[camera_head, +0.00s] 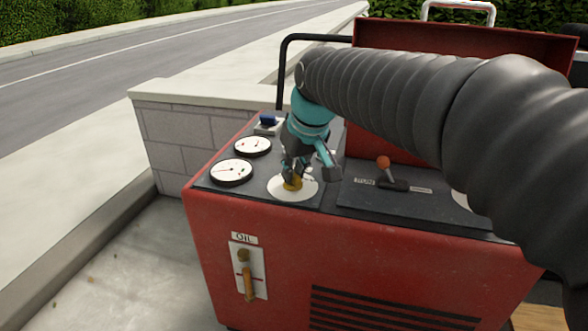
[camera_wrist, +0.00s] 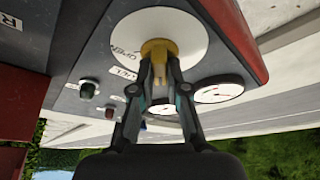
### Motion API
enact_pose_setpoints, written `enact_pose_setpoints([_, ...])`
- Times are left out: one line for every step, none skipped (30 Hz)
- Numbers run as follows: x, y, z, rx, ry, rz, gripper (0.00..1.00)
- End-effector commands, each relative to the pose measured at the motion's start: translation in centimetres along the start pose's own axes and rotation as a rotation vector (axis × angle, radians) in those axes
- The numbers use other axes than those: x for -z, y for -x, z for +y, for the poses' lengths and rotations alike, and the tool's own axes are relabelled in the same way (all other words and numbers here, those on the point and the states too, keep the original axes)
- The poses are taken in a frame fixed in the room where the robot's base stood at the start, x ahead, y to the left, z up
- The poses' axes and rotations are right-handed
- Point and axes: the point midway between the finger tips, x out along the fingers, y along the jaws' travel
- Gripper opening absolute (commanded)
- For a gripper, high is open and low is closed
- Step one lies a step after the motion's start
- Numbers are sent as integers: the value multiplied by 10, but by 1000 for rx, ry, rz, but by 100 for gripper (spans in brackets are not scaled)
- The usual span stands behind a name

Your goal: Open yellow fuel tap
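The yellow fuel tap (camera_head: 292,184) sits on a white round plate (camera_head: 305,193) on the dark top panel of the red machine. In the wrist view the tap (camera_wrist: 158,46) stands at the top middle, on the white plate (camera_wrist: 190,25) with the word OPEN printed to its left. My gripper (camera_head: 290,176) points down at the tap and hides part of it. In the wrist view my gripper's fingers (camera_wrist: 160,68) lie one on each side of the tap's yellow handle and appear closed against it.
Two round gauges (camera_head: 232,172) lie left of the tap, with a blue switch (camera_head: 268,119) behind. A lever with an orange knob (camera_head: 383,162) stands to the right. An oil lever (camera_head: 247,275) is on the red front. My arm covers the right side; a raised red lid (camera_head: 450,38) stands behind.

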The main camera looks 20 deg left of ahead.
Motion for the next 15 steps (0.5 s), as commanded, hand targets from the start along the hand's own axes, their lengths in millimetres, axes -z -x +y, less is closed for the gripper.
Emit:
enact_pose_setpoints([0, 0, 0, 0, 0, 0, 0])
enact_pose_setpoints([0, 0, 0, 0, 0, 0, 0])
enact_pose_setpoints([0, 0, 0, 0, 0, 0, 0])
enact_pose_setpoints([0, 0, 0, 0, -1, 0, 0])
enact_pose_setpoints([0, 0, 0, -1, -2, 0, 0])
enact_pose_setpoints([0, 0, 0, -2, -5, 0, 0])
enact_pose_setpoints([0, 0, 0, -3, -8, 0, 0])
enact_pose_setpoints([0, 0, 0, -5, -12, 0, 0])
enact_pose_setpoints([0, 0, -1, -9, -21, 0, 0])
enact_pose_setpoints([0, 0, -1, -12, -28, 0, 0])
enact_pose_setpoints([0, 1, -1, -16, -37, 0, 0])
enact_pose_setpoints([0, 1, -1, -22, -52, 0, 0])
enact_pose_setpoints([0, 1, -1, -27, -66, 0, 0])
enact_pose_setpoints([1, 1, -1, -34, -79, 0, 0])
enact_pose_setpoints([1, 1, -1, -43, -101, 0, 0])
